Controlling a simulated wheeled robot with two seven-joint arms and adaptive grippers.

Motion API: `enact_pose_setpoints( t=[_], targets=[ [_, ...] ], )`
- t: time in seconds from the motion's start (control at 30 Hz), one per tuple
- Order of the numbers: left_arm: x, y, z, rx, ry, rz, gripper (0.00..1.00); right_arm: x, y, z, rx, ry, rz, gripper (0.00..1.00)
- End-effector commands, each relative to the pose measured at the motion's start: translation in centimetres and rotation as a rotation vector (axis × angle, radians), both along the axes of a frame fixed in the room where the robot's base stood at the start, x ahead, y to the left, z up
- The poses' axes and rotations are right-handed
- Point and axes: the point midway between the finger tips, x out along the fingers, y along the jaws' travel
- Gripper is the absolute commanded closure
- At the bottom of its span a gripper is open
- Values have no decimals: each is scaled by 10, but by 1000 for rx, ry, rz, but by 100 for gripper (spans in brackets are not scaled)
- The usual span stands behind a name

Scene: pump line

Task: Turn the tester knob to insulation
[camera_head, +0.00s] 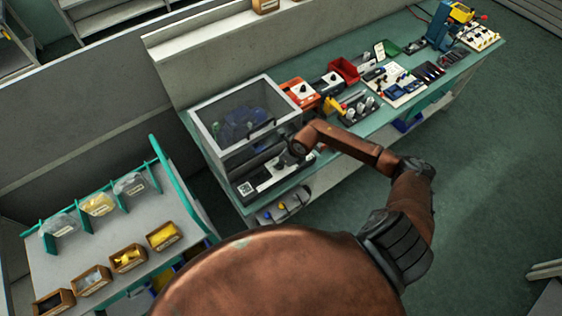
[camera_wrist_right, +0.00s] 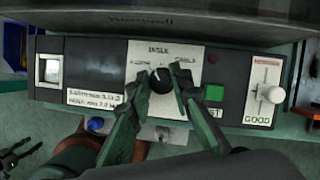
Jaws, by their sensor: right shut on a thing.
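The tester's front panel (camera_wrist_right: 130,110) fills the middle of the right wrist view, with a black round knob (camera_wrist_right: 160,82) on its white dial plate. INSUL. is printed above the knob, with other labels to its upper left and right. The knob's white mark points nearly straight up, toward INSUL. My right gripper (camera_wrist_right: 162,87) is shut on the knob, one finger on each side. In the head view it reaches the tester (camera_head: 265,178) at the bench's front edge, and my arm hides the knob. A dark two-jawed shape, apparently my left gripper (camera_wrist_right: 24,152), shows spread at the lower left.
Right of the dial are a green button (camera_wrist_right: 214,92) and a white lever (camera_wrist_right: 270,94) above GOOD. A clear-sided box (camera_head: 243,115) stands behind the tester. An orange device (camera_head: 300,92) and a red bin (camera_head: 344,70) stand farther along the bench.

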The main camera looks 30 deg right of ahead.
Motion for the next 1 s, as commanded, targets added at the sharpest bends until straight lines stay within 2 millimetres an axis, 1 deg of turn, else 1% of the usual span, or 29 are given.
enact_pose_setpoints(
  t=[0.03, 0.2, 0.5, 0.7, 1.0],
  targets=[
    [0, 0, 4, 0, -1, 0, 53, 1, 0, 3, -1, -3, -36, 100],
    [1, 0, 10, 0, -1, 0, 53, 1, 1, 3, -1, -3, -170, 100],
    [1, 0, 14, 0, -1, 0, 53, 1, 0, 2, -2, -3, -352, 100],
    [1, 0, 15, 0, -1, 0, 53, 1, 0, 2, -2, -3, -414, 100],
    [1, 0, 16, 0, -1, 0, 53, 1, -1, 1, -3, -3, -437, 100]
  ],
)
